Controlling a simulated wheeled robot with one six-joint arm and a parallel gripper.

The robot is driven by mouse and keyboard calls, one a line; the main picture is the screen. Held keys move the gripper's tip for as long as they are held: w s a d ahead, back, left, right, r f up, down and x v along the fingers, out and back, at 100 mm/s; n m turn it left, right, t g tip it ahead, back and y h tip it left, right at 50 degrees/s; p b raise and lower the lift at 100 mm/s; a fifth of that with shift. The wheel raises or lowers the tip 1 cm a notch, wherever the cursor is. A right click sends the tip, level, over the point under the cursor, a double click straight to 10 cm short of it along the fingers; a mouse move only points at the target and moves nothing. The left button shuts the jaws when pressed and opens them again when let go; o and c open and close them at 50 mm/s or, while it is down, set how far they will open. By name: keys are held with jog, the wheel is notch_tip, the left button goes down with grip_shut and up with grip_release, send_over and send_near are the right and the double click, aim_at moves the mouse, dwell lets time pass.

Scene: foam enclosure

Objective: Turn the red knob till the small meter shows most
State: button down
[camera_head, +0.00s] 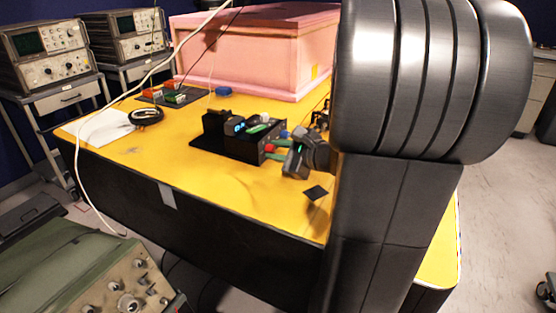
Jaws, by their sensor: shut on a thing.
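The red knob (269,148) shows as a small red spot on the front of a black box (243,148) on the yellow table. My gripper (274,152) reaches the box from the right, and its greenish fingertips are shut on the red knob. The knob is partly hidden by the fingers, and its angle cannot be made out. A small lit blue display (239,126), which looks like the small meter, sits on the black equipment left of the knob. Its reading is too small to tell.
A blue knob or cap (284,134) is close above my gripper. A large pink foam box (262,48) stands behind. A blue block (223,91), a coiled black cable (146,116) and white paper (105,127) lie farther left. The front of the yellow table (215,185) is mostly clear.

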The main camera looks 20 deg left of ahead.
dwell(0.4)
jog(key=c, duration=1.3)
grip_release()
jog(key=shift+o, duration=0.2)
jog(key=p+v, duration=0.1)
jog(key=v, duration=1.2)
jog(key=shift+s+d+r, duration=0.1)
jog(key=shift+s+d, duration=0.1)
jog(key=shift+d, duration=0.15)
